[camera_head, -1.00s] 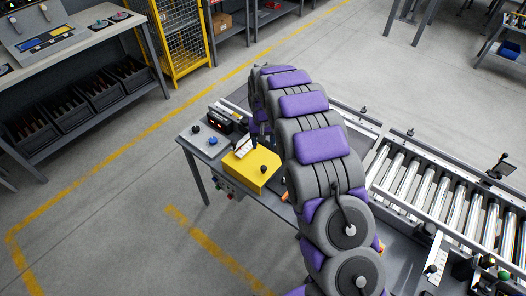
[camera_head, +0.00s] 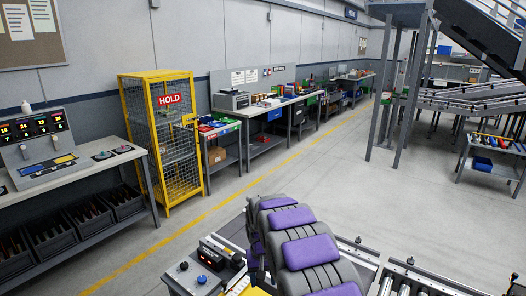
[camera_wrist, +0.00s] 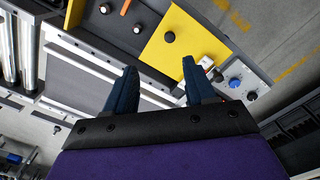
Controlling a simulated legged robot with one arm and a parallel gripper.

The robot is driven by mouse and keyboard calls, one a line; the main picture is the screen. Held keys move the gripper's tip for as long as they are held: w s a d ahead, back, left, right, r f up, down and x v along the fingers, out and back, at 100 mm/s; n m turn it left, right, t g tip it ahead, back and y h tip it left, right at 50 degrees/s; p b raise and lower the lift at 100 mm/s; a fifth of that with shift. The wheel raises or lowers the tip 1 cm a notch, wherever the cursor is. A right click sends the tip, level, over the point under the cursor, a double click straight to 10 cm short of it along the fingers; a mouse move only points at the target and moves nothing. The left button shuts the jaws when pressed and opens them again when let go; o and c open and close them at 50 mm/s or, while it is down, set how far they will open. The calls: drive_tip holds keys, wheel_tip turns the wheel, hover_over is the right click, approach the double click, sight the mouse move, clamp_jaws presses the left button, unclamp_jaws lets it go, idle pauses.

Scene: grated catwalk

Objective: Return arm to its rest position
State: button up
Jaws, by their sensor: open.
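My gripper (camera_wrist: 158,85) shows in the wrist view with its two dark blue fingers apart and nothing between them. It hangs over the conveyor's side table, close to a yellow panel (camera_wrist: 175,50) with a black knob. In the head view my grey and purple arm rises from the bottom centre and bends away from me. The arm hides most of its far end, and the fingertips are not clear there.
A roller conveyor (camera_head: 410,285) lies to the right. A yellow HOLD cage (camera_head: 165,140) and workbenches (camera_head: 270,105) line the wall. Open floor (camera_head: 350,190) lies beyond the arm.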

drive_tip(key=s+d+r+m, duration=0.1)
drive_tip(key=s+d+r, duration=0.4)
drive_tip(key=s+r, duration=0.3)
drive_tip(key=s+d+r, duration=0.5)
drive_tip(key=s, duration=0.6)
drive_tip(key=s+d, duration=0.2)
drive_tip(key=s, duration=1)
drive_tip(key=s+d+r+g, duration=0.1)
drive_tip(key=s+d, duration=0.1)
drive_tip(key=s, duration=1.1)
drive_tip(key=shift+d+m+g, duration=0.25)
drive_tip(key=shift+m+g, duration=0.05)
drive_tip(key=shift+c, duration=0.4)
